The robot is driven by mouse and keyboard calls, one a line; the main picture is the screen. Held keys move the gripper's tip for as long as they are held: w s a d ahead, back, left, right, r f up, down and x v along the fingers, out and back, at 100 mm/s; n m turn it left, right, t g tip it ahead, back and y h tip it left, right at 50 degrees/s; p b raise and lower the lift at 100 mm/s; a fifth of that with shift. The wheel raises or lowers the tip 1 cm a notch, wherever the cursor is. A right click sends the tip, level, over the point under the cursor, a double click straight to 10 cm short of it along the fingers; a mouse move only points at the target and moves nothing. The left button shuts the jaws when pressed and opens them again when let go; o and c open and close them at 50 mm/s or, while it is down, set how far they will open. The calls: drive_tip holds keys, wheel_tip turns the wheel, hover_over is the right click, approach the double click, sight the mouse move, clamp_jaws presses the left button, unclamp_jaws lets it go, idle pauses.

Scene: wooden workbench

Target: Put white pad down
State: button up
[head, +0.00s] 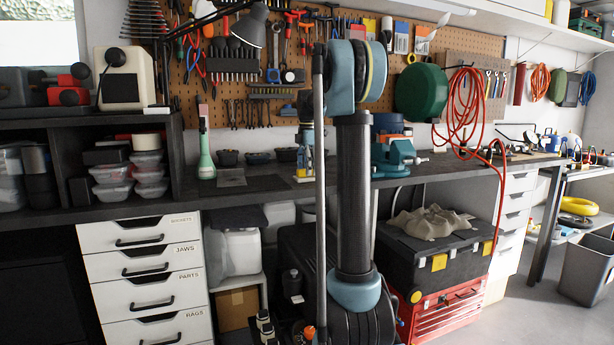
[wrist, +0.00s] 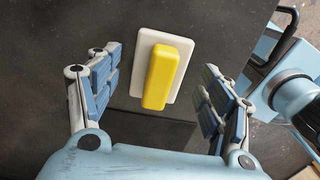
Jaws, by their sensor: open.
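The white pad (wrist: 144,50) lies flat on the dark bench top (wrist: 225,30) in the wrist view, with a yellow block-shaped part (wrist: 162,77) along its top. My gripper (wrist: 160,62) is open, with one blue-padded finger on each side of the pad. Clear gaps show between the fingers and the pad, so neither finger touches it. In the head view my arm hides part of the bench, and the pad cannot be made out clearly there.
A blue vise (head: 396,156) stands on the bench right of my arm; a blue metal body also shows at the wrist view's right edge (wrist: 297,98). A green bottle (head: 206,152) and dark small bins (head: 257,158) stand left. Tools hang on the pegboard (head: 275,50) behind.

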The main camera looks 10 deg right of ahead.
wheel_tip(320, 180, up, 10)
idle(0.4)
drive_tip(key=s+f+m+t, duration=0.1)
drive_tip(key=s+f+m, duration=0.4)
drive_tip(key=s, duration=0.7)
drive_tip(key=s+f+m, duration=0.5)
drive_tip(key=s+f, duration=0.1)
drive_tip(key=s, duration=0.5)
drive_tip(key=s+f+m+t, duration=0.1)
drive_tip(key=s+f+m, duration=0.9)
drive_tip(key=s+f, duration=1.1)
wheel_tip(320, 180, down, 2)
drive_tip(key=shift+a, duration=0.3)
drive_tip(key=shift+w+f, duration=0.2)
drive_tip(key=shift+w, duration=0.2)
